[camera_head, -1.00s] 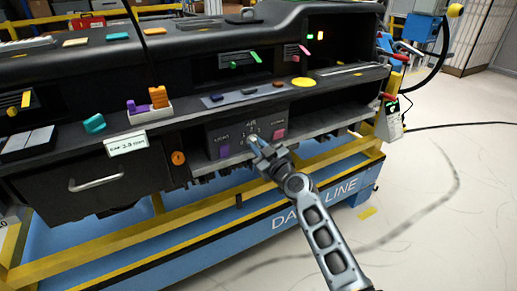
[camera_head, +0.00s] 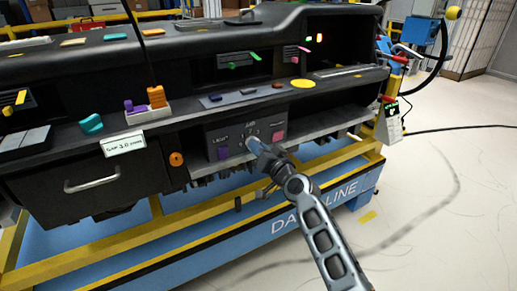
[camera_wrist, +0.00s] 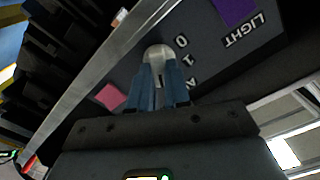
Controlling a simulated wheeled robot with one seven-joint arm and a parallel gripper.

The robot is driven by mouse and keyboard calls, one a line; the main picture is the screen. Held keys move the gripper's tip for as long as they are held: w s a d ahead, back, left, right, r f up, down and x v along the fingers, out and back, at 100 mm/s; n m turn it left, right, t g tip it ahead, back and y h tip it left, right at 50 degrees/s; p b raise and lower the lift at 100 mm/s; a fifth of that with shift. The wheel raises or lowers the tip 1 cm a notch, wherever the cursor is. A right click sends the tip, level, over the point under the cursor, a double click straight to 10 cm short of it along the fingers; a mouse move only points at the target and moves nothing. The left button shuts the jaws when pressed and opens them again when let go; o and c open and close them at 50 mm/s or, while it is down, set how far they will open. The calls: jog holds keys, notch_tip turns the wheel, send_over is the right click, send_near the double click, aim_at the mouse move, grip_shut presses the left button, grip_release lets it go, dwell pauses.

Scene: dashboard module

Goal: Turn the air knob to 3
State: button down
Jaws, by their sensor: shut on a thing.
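The air knob (camera_head: 249,142) is a small pale round knob on the dark control panel (camera_head: 231,131), under the AIR label. In the wrist view the knob (camera_wrist: 157,52) sits between the two blue fingers of my gripper (camera_wrist: 161,84), which is shut on it. The 0 and 1 marks and part of the AIR label show beside it; the other numbers are hidden. I cannot tell which number the knob points to. In the head view my gripper (camera_head: 256,147) reaches the panel from the lower right and partly covers the dial.
A purple LIGHT button (camera_head: 223,153) is left of the knob and a pink button (camera_head: 279,136) is right of it. A grey ledge (camera_wrist: 95,80) runs close beside the fingers. An orange round knob (camera_head: 176,159) is farther left. Open shelf space (camera_head: 325,118) lies to the right.

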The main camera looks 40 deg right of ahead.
jog(key=shift+m, duration=1.3)
jog(key=shift+d, duration=0.1)
jog(key=c, duration=1.1)
grip_release()
jog(key=v, duration=0.8)
